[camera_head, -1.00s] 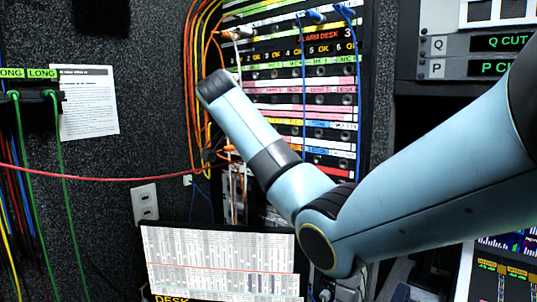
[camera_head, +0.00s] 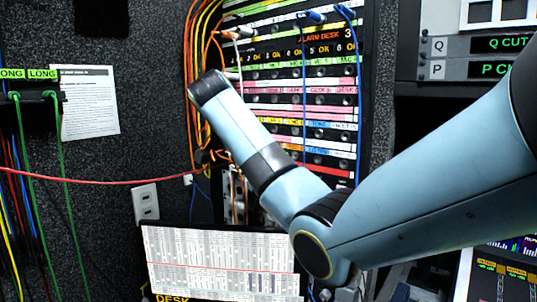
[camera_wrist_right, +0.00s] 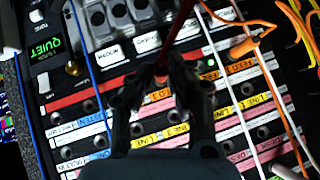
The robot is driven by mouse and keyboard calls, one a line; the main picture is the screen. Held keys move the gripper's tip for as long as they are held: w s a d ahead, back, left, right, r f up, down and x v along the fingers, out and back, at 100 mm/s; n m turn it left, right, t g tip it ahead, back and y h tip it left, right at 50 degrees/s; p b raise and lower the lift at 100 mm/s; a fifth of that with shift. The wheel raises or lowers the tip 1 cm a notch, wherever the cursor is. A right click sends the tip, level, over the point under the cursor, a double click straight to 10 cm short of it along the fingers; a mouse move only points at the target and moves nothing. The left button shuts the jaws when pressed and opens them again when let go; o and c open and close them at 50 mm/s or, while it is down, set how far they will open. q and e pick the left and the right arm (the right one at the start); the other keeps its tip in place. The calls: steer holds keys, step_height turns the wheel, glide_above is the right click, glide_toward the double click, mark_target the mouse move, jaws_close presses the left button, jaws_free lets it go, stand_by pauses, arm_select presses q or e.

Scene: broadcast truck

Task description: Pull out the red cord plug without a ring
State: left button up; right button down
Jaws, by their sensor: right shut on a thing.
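In the right wrist view my right gripper (camera_wrist_right: 160,76) is shut on the red cord plug (camera_wrist_right: 159,94); its dark fingers hide most of the plug. The red cord (camera_wrist_right: 182,20) runs up from between the fingers. I cannot tell whether the plug's tip is in a socket or clear of it. No ring shows on the visible part. In the head view the red cord (camera_head: 100,182) crosses from the left edge towards the patch panel (camera_head: 325,114), and I cannot clearly make out the gripper by my right forearm. My left gripper is not in view.
An orange plug (camera_wrist_right: 243,47) is close to the right of the gripper in the wrist view, with white and orange cords around it. Blue cords (camera_head: 304,100) hang down the panel. A bundle of orange and yellow cords (camera_head: 192,60) hangs along its left edge.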

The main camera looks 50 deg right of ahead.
steer(key=shift+a, duration=0.3)
stand_by(0.4)
steer(key=a+p, duration=0.1)
steer(key=a, duration=0.2)
steer(key=shift+s+a, duration=0.1)
steer(key=shift+s, duration=0.05)
stand_by(0.3)
steer(key=shift+a, duration=0.1)
steer(key=shift+a+p, duration=0.5)
steer(key=shift+a, duration=0.9)
